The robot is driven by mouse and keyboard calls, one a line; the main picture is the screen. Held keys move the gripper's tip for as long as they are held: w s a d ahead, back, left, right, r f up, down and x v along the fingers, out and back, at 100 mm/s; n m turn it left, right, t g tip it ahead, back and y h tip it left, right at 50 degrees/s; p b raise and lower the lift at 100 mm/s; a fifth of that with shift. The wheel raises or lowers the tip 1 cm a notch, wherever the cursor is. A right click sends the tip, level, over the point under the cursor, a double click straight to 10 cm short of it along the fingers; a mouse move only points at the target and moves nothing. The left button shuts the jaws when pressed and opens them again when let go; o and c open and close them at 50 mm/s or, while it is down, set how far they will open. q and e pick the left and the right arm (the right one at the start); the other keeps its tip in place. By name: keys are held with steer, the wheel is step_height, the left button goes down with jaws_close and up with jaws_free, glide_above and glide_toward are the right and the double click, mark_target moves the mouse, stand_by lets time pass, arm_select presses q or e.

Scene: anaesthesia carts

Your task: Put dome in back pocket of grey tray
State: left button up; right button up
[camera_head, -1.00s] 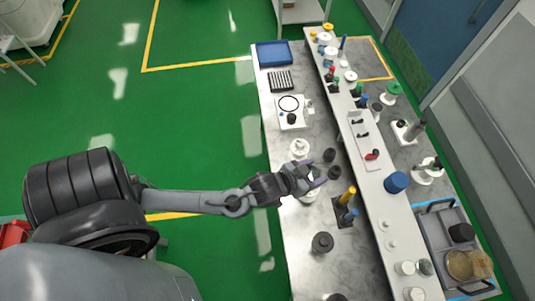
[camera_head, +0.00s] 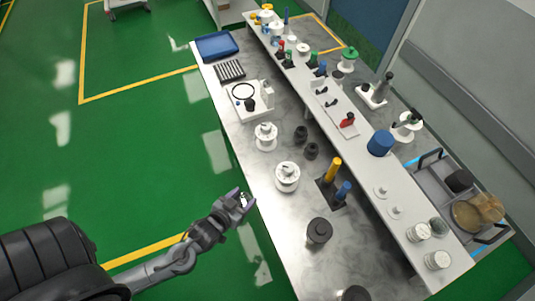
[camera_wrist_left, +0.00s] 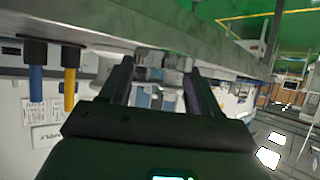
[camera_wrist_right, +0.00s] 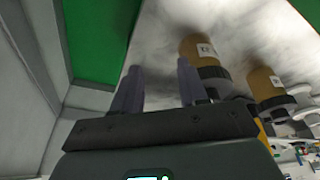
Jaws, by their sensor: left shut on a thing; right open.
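My left gripper (camera_head: 243,199) is over the green floor just off the bench's left edge in the head view. It is shut on a small pale, glassy-looking thing, taken to be the dome; its outline is unclear. In the left wrist view the dome (camera_wrist_left: 160,72) shows between the fingertips. My right gripper (camera_wrist_right: 157,88) is open and empty in the right wrist view and out of the head view.
The grey bench (camera_head: 262,235) carries white round fittings (camera_head: 287,177), a dark jar (camera_head: 319,231) and yellow and blue posts (camera_head: 332,169). A raised white shelf (camera_head: 362,167) lies between bench and tray.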

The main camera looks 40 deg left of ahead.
mark_target(268, 168)
arm_select(q)
steer(key=w, duration=0.5)
steer(key=w+a, duration=0.1)
steer(key=w, duration=0.5)
steer(key=w+a, duration=0.1)
steer(key=w, duration=0.4)
steer(key=shift+w+a, duration=0.15)
steer(key=shift+a, duration=0.05)
steer(key=shift+s+f, duration=0.25)
steer(key=shift+f, duration=0.05)
steer(key=shift+f, duration=0.15)
steer(key=o, duration=0.8)
